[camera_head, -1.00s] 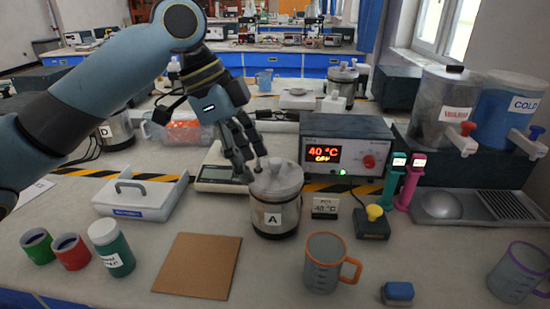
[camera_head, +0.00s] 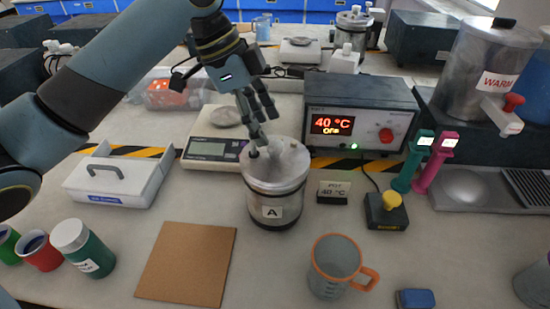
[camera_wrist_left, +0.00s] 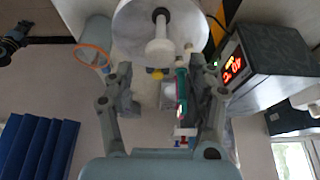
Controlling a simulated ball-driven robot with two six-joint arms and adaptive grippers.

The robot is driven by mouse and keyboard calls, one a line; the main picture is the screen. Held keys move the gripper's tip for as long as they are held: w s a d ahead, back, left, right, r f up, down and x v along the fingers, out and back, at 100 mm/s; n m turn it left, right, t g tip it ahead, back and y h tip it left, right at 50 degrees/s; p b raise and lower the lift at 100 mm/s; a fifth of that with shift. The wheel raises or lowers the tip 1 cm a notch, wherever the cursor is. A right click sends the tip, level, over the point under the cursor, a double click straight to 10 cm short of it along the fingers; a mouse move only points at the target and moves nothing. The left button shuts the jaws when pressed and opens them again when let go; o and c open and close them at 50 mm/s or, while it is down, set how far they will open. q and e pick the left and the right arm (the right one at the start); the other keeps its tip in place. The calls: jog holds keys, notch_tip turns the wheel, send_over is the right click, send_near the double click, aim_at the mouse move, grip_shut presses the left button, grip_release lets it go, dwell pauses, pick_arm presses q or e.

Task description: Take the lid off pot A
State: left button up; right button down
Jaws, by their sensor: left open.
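Pot A (camera_head: 268,212) is a metal pot labelled "A" standing upright on the bench in the head view. Its pale grey round lid (camera_head: 289,164) sits on top, and the lid also shows at the top of the left wrist view (camera_wrist_left: 135,22). A light knob (camera_wrist_left: 160,48) rises from the lid. My left gripper (camera_head: 260,138) is open and empty over the lid, pointing down. In the left wrist view its two fingers (camera_wrist_left: 166,92) are spread apart, with the knob beyond the gap between them. The fingers partly hide the knob in the head view. My right gripper is not in view.
A scale (camera_head: 205,150) stands behind and left of the pot, and a 40 °C control box (camera_head: 355,95) behind right. A brown board (camera_head: 187,262) lies in front left. An orange-rimmed mug (camera_head: 335,268) stands front right. A white lidded tray (camera_head: 115,183) is at left.

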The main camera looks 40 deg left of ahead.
aim_at(273, 143)
pick_arm(q)
jog(key=x, duration=0.4)
jog(key=shift+p, duration=0.3)
jog(key=shift+w+d+f, duration=0.1)
jog(key=shift+d+f, duration=0.05)
jog(key=shift+f, duration=0.35)
jog(key=c, duration=0.4)
grip_shut()
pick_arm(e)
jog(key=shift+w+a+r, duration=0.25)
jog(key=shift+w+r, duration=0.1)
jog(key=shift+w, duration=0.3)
